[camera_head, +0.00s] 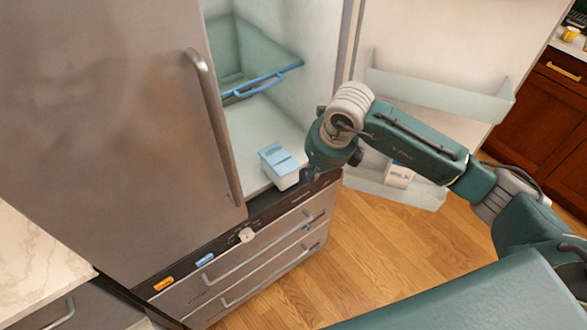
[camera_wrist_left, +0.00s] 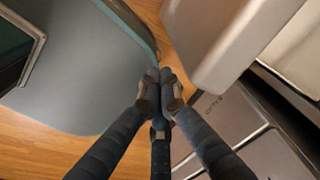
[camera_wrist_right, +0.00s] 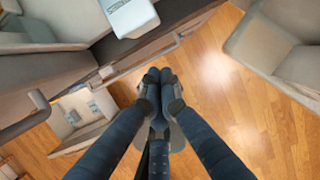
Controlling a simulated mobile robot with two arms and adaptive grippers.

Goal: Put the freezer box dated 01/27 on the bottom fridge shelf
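A white box with a pale blue lid (camera_head: 280,165) sits on the bottom shelf (camera_head: 255,130) of the open fridge, near its front edge. It also shows at the top of the right wrist view (camera_wrist_right: 130,14); the dark print on it is too small to read. My right gripper (camera_head: 314,176) is just right of the box, at the fridge's front edge, apart from it. In the right wrist view its fingertips (camera_wrist_right: 160,77) meet with nothing between them. My left gripper is outside the head view; in the left wrist view its fingertips (camera_wrist_left: 160,76) are together and empty.
The right fridge door (camera_head: 410,55) is open and holds a milk carton (camera_head: 398,174) in its lower bin. The left door (camera_head: 110,110) is shut. A clear drawer with a blue front (camera_head: 262,84) hangs above the shelf. Steel drawers (camera_head: 270,265) are below. Wooden floor lies to the right.

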